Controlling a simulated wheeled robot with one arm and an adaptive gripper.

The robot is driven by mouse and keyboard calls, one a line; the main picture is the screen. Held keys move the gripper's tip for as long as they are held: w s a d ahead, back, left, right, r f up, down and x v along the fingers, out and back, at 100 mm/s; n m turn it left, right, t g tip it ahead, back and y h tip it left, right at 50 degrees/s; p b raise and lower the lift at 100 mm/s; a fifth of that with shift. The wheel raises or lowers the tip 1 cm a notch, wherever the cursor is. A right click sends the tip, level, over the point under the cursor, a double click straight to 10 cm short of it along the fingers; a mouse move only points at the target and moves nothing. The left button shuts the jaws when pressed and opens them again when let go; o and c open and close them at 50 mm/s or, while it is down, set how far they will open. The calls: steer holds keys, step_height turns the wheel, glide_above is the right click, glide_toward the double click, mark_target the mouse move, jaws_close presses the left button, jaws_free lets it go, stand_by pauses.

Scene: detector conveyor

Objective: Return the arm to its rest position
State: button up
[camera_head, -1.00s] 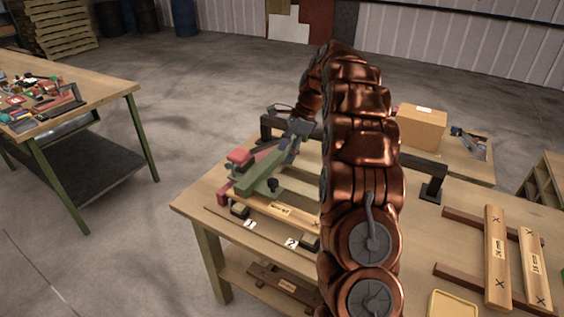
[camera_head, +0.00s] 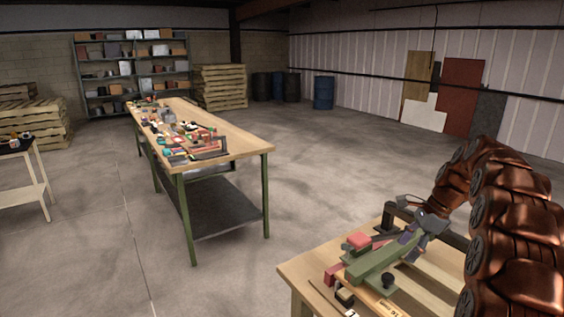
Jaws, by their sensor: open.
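My copper-coloured arm (camera_head: 515,235) rises at the right edge of the head view, bends over and comes down to the left. It is not folded in. My gripper (camera_head: 410,238), grey and dark, is at the end of the arm, low over the near workbench (camera_head: 298,280). It is open. It is close to the upper end of a green tool with a red part (camera_head: 372,264); I cannot tell whether they touch. The fingertips are small and partly hidden against the tool.
A dark bracket frame (camera_head: 398,213) stands on the near bench behind the tool. A long green-legged table (camera_head: 245,146) with many small parts stands left. Shelves (camera_head: 132,70), pallets (camera_head: 220,87) and a blue drum (camera_head: 323,92) are at the back. The floor between is clear.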

steer(key=s+a+r+n+g+h, duration=0.1)
steer(key=s+a+r+n, duration=0.1)
steer(key=s+a+n, duration=0.5)
steer(key=s+a+r+n+g+h, duration=0.1)
steer(key=s+a+r+n, duration=0.15)
steer(key=s+a, duration=0.75)
steer(key=s+f+n, duration=0.2)
steer(key=s+n, duration=0.1)
steer(key=s, duration=0.5)
steer(key=s+a+f+n+h, duration=0.1)
steer(key=s+n, duration=0.3)
steer(key=s, duration=0.4)
steer(key=s+a+f+n+h, duration=0.1)
steer(key=s+f+n, duration=0.2)
steer(key=s, duration=0.4)
steer(key=shift+s+a+f+g, duration=0.15)
steer(key=shift+s+f+g, duration=0.1)
steer(key=shift+s+g, duration=0.15)
